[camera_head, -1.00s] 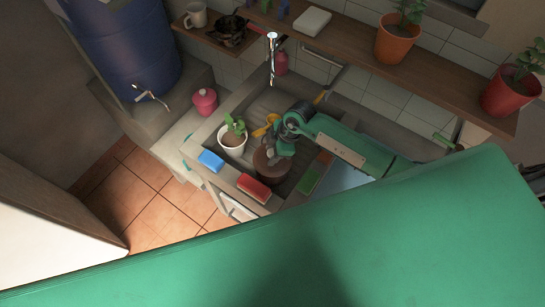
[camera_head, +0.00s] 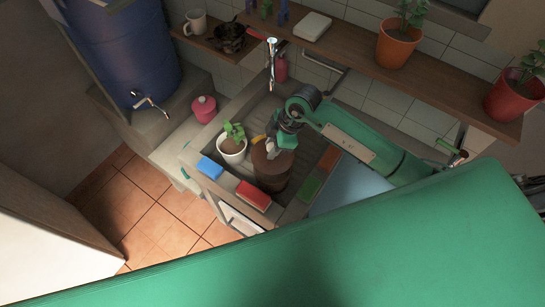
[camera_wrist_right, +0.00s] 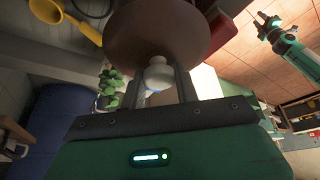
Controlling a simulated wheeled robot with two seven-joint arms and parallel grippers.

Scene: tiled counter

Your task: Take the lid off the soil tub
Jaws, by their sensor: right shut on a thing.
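The brown soil tub (camera_head: 273,183) stands in the sink, in front of the wall tap. Its round brown lid (camera_head: 259,160) is above it; I cannot make out a clear gap between them. My right gripper (camera_head: 272,148) is shut on the pale knob (camera_wrist_right: 157,75) of the lid. In the right wrist view the knob sits between the two fingers, with the brown lid (camera_wrist_right: 160,32) behind it. My left gripper (camera_wrist_right: 268,20) shows small at the upper right of the right wrist view, empty, with its fingers apart.
A potted seedling (camera_head: 233,150) stands left of the tub. A blue sponge (camera_head: 210,167) and a red sponge (camera_head: 253,195) lie along the sink's front edge. A yellow tool (camera_head: 258,139) is partly hidden behind the lid. A pink jar (camera_head: 204,108) stands at left.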

